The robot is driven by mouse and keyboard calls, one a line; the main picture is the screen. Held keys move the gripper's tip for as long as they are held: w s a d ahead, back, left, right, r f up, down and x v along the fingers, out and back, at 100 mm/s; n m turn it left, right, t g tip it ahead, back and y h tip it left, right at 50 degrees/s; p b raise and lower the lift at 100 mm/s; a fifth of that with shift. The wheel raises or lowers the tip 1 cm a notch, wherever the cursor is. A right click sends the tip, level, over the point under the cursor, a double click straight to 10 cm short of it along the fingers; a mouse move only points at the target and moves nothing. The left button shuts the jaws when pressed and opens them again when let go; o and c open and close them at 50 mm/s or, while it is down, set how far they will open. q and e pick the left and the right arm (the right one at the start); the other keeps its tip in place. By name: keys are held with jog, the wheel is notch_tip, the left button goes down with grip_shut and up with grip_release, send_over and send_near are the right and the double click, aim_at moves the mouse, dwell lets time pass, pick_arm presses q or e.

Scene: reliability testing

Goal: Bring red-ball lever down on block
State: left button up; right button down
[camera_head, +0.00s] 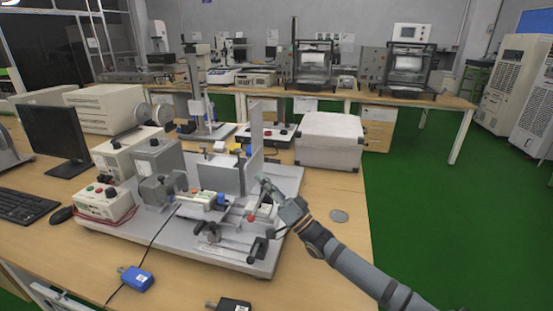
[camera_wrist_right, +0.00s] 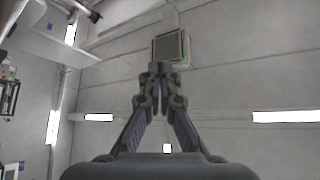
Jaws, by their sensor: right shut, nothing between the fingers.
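The red ball (camera_head: 251,218) of the lever is small and sits near the right front of a grey test fixture (camera_head: 190,244). My right gripper (camera_head: 266,185) is shut and empty, just above and to the right of the ball; I cannot tell whether it touches the lever. In the right wrist view its fingertips (camera_wrist_right: 159,70) meet, with wall and ceiling behind. A pale block-like part (camera_head: 200,198) with a blue end lies on the fixture left of the ball; I cannot tell for sure that it is the task's block. My left gripper is not in view.
A blue box (camera_head: 136,279) with a cable lies in front.

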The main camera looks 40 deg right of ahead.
pick_arm(q)
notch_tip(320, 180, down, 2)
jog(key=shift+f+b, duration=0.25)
jog(key=shift+b, duration=0.55)
pick_arm(e)
jog(key=shift+s+a+f+n+y, duration=0.2)
jog(key=shift+f+n+y, duration=0.1)
jog(key=shift+n+y, duration=0.2)
jog(key=shift+s+a+f+n+y, duration=0.1)
jog(key=shift+a+f+n+y, duration=0.1)
jog(key=shift+f+n+y, duration=0.3)
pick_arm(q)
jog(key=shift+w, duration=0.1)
pick_arm(e)
jog(key=shift+r, duration=0.2)
